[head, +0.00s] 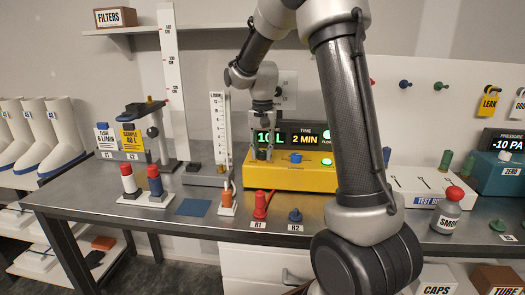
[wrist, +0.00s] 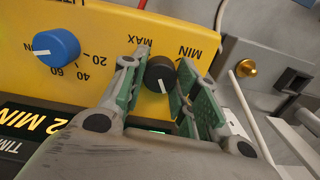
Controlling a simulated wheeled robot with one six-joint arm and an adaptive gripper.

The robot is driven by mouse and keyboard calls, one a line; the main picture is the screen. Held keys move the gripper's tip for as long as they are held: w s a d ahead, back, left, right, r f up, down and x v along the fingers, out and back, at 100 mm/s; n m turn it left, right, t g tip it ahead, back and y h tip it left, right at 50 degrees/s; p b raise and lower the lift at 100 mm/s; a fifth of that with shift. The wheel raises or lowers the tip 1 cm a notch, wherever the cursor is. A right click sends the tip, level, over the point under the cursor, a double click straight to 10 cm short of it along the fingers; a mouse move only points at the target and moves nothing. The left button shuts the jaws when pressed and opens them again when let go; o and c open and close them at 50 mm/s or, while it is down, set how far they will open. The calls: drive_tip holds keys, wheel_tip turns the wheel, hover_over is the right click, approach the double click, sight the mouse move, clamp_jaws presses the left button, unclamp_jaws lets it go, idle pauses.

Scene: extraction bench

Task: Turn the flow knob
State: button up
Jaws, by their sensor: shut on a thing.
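The flow knob (wrist: 160,73) is a small black knob with a white pointer mark, on the yellow pump panel (head: 300,181). MIN and MAX are printed upside down beside it in the wrist view. My gripper (wrist: 163,82) has its green-padded fingers on either side of the knob and is shut on it. In the head view my gripper (head: 263,152) is at the left end of the yellow pump, and the knob is hidden there. The pump's display (head: 297,138) shows a time of 2 MIN; its left part is partly covered by my gripper.
A blue dial (wrist: 57,47) with a minutes scale is on the same panel. A tall flow tube (head: 219,130) stands just left of the pump. A brass fitting (wrist: 246,68) is near the gripper.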

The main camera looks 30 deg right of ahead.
sight(263, 152)
drive_tip(key=o, duration=1)
drive_tip(key=shift+o, duration=0.2)
wheel_tip(263, 152, up, 12)
drive_tip(key=shift+s, duration=0.1)
